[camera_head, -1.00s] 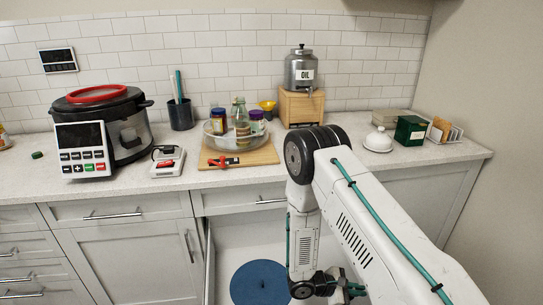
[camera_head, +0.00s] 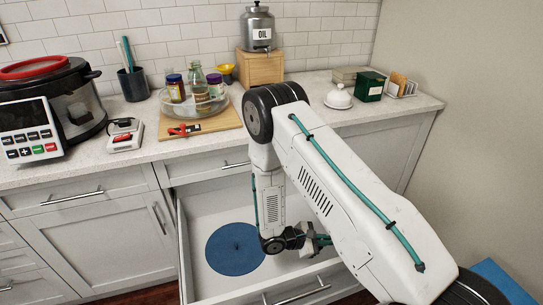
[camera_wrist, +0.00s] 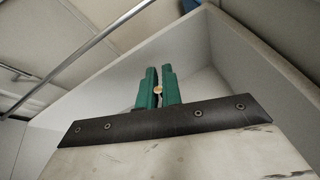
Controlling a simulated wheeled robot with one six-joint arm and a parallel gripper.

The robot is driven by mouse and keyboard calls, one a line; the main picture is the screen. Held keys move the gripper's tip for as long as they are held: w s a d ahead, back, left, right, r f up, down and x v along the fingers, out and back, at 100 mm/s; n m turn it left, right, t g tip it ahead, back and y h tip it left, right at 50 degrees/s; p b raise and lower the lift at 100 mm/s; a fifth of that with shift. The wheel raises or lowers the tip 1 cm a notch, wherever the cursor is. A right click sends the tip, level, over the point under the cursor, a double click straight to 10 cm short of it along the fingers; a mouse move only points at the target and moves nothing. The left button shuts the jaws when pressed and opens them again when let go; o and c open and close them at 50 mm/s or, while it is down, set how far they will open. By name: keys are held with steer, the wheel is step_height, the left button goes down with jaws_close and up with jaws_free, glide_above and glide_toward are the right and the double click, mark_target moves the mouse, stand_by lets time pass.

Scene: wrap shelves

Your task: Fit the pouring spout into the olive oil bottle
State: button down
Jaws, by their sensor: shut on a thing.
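A clear glass bottle (camera_head: 197,78), probably the olive oil bottle, stands upright among jars in a round clear tray (camera_head: 213,105) on the counter. My gripper (camera_head: 320,241) is low over the open drawer, well below and to the right of the bottle. In the wrist view its green fingers (camera_wrist: 158,78) are shut on a small pale, round-ended thing (camera_wrist: 157,89), perhaps the pouring spout. Most of that thing is hidden between the fingers, so I cannot tell its full shape. The bottle is not in the wrist view.
The open drawer (camera_head: 205,200) holds a blue disc (camera_head: 235,250). A wooden board (camera_head: 205,124) bears the tray and a red-handled tool (camera_head: 184,130). An oil dispenser (camera_head: 257,28) stands on a wooden box (camera_head: 262,67). A multicooker (camera_head: 80,100) is at left. A white butter dish (camera_head: 338,98) is at right.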

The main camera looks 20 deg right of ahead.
steer(key=w+a+r+n+t+y, duration=0.2)
steer(key=w+a+r+n+t, duration=0.2)
steer(key=w+r, duration=0.85)
steer(key=w+a+r+n+t+y, duration=0.3)
steer(key=w+a+r+n+t, duration=0.15)
steer(key=w+r, duration=0.85)
steer(key=w+a+r+n+t+y, duration=0.2)
steer(key=w+a+r+n+t, duration=0.25)
steer(key=w+r, duration=0.85)
steer(key=w+a+r+n+y, duration=0.1)
steer(key=w+a+r, duration=0.3)
steer(key=r, duration=0.4)
steer(key=w+a+r+n+t+y, duration=0.1)
steer(key=w+a+r+n+y, duration=0.1)
steer(key=w+a+r, duration=0.3)
steer(key=w+a+r+n+t+y, duration=0.1)
steer(key=w+a+r+n+y, duration=0.1)
steer(key=w+a+r, duration=0.2)
steer(key=a+r, duration=0.3)
steer(key=r, duration=0.4)
steer(key=shift+w+a+r, duration=0.15)
steer(key=shift+a, duration=0.25)
steer(key=shift+f, duration=2.9)
